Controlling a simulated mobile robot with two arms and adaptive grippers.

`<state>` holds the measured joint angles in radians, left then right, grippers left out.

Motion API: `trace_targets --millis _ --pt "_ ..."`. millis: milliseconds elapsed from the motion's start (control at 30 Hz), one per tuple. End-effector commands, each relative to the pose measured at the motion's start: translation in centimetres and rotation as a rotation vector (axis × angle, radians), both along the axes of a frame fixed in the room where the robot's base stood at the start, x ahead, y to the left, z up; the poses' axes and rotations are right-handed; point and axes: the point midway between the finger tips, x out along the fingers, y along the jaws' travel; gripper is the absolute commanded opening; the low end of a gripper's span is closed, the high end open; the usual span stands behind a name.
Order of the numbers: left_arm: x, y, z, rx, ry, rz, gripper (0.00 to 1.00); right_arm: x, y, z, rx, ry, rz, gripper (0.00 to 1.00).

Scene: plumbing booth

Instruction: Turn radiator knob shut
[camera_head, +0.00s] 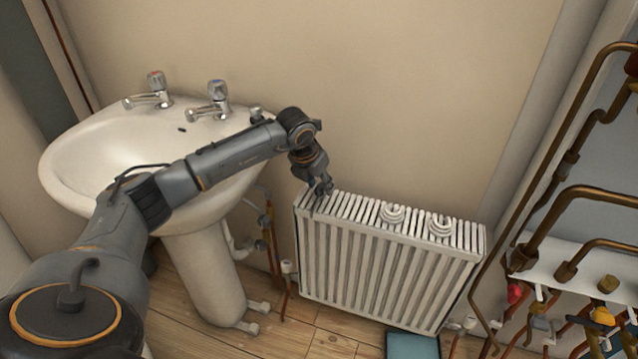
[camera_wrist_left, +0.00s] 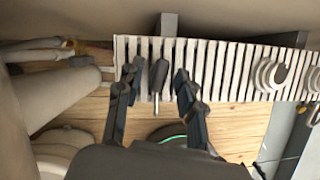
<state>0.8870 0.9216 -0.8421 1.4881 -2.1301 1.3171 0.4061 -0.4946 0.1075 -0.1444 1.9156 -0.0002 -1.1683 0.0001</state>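The white ribbed radiator (camera_head: 375,265) stands against the wall right of the sink; its slatted top spans the left wrist view (camera_wrist_left: 225,70). My left gripper (camera_head: 322,188) is above the radiator's top left end, well above the left valve. In the left wrist view its fingers (camera_wrist_left: 156,73) are apart, with a small dark-handled thing with a metal shaft (camera_wrist_left: 157,75) showing between them. I cannot tell whether they touch it. My right gripper is out of view.
The white sink (camera_head: 95,160) with two taps and a pedestal (camera_head: 205,275) stands left of the radiator. Two white rolls (camera_head: 392,213) (camera_head: 440,225) lie on the radiator top. Copper pipes (camera_head: 560,200) and a cluttered shelf are at right. A teal object (camera_head: 412,345) lies below.

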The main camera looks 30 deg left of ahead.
Motion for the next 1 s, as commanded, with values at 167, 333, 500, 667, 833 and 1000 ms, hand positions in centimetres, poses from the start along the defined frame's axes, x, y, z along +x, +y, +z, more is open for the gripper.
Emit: trace_targets --millis 167,333,500,667,833,1000 --pt "-0.02 -0.02 0.0 0.0 0.001 0.0 0.32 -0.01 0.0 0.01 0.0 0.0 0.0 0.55" --pt "-0.03 -0.03 0.01 -0.001 0.001 0.0 0.0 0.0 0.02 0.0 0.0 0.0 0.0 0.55" --pt "-0.03 -0.02 0.02 -0.001 0.001 -0.001 0.0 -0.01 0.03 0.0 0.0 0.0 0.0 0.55" --pt "-0.04 0.0 0.02 -0.001 0.001 -0.018 0.0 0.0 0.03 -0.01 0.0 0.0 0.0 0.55" --pt "-0.05 0.06 0.01 -0.002 0.002 -0.082 0.0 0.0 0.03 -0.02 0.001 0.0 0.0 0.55" --pt "-0.01 0.2 0.03 -0.001 0.001 -0.198 0.0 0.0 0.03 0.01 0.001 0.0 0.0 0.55"
